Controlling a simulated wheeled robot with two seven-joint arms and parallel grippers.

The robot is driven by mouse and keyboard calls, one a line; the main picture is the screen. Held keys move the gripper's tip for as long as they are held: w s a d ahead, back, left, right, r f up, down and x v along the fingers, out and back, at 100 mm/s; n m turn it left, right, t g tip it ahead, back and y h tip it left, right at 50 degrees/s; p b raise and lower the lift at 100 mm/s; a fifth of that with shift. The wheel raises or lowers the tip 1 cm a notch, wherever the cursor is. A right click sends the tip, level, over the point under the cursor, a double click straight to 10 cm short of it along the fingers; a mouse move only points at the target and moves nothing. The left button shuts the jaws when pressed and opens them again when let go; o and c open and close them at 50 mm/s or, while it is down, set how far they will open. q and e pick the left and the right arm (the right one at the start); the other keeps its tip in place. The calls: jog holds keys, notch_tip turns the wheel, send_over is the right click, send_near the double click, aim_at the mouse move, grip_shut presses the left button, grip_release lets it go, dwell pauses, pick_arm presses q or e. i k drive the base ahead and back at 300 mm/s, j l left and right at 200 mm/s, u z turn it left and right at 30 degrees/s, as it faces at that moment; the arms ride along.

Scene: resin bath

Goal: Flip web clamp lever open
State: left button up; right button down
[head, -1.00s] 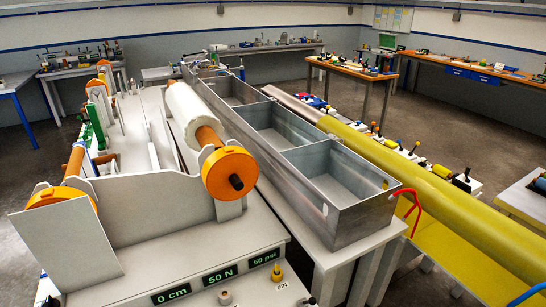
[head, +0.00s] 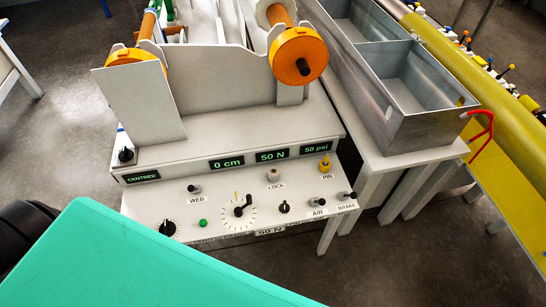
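The control panel (head: 235,205) of the white machine stands in the middle of the head view. A small dark-tipped lever (head: 194,189) sits above the label WEB on it, at the left part of the panel. I cannot tell from its look whether it is open or closed. Neither of my grippers is in view.
The panel also has a LOCK knob (head: 274,175), a yellow PIN knob (head: 325,163), AIR (head: 317,202) and BRAKE (head: 348,196) levers and a dial (head: 239,211). Displays read CENTRED, 0 cm, 50 N and 50 psi. A metal bath (head: 425,110) stands behind right. The lower left is blocked from view.

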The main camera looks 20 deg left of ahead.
aim_at(191, 189)
jog(key=u, duration=0.9)
